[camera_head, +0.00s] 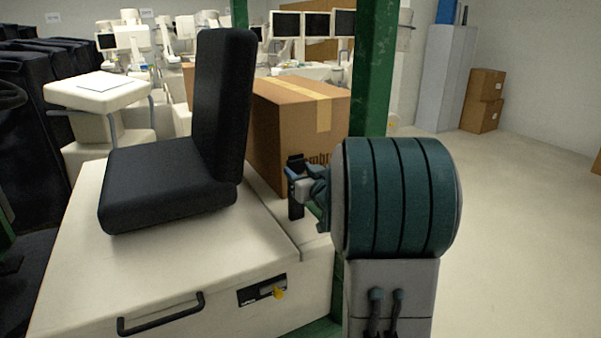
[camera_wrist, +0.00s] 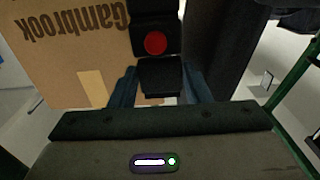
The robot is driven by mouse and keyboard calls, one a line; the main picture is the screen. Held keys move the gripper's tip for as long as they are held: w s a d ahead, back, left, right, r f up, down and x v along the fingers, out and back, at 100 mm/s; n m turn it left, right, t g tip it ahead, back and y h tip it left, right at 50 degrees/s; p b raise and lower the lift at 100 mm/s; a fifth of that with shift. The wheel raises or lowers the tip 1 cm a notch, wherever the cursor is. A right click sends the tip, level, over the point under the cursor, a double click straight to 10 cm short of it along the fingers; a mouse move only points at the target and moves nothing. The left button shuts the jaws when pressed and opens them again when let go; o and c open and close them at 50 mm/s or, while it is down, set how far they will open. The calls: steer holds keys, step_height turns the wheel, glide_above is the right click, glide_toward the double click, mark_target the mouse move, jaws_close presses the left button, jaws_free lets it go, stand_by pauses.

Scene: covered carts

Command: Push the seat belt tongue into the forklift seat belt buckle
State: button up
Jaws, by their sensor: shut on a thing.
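The black seat belt buckle (camera_wrist: 152,18) with its red button (camera_wrist: 155,43) is at the top centre of the wrist view. My gripper (camera_wrist: 160,76) has its two blue fingers shut on the black seat belt tongue (camera_wrist: 160,80). The tongue is in line with the buckle and very close to its button end. The metal plate is not visible, so I cannot tell whether it is inside the slot. In the head view my gripper (camera_head: 300,187) is beside the black seat (camera_head: 165,180), with the dark buckle (camera_head: 296,209) just below it.
A cardboard box (camera_head: 300,105) stands close behind my gripper, and it fills the left of the wrist view (camera_wrist: 75,55). The seat's upright back is to the left. A green post (camera_head: 372,70) rises behind my arm. Open floor (camera_head: 520,200) lies to the right.

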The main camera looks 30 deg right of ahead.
mark_target(301, 161)
steer(key=shift+f, duration=0.35)
steer(key=shift+r, duration=0.1)
steer(key=shift+r+p, duration=0.4)
steer(key=shift+r, duration=0.6)
steer(key=shift+w+r, duration=0.1)
steer(key=shift+r, duration=0.4)
steer(key=shift+c, duration=1.3)
steer(key=shift+s+r+p, duration=0.25)
steer(key=shift+r+p, duration=0.15)
steer(key=shift+p, duration=0.05)
steer(key=shift+w+f, duration=0.15)
steer(key=shift+w, duration=0.05)
steer(key=shift+s, duration=0.1)
steer(key=shift+f, duration=0.15)
steer(key=shift+b, duration=0.5)
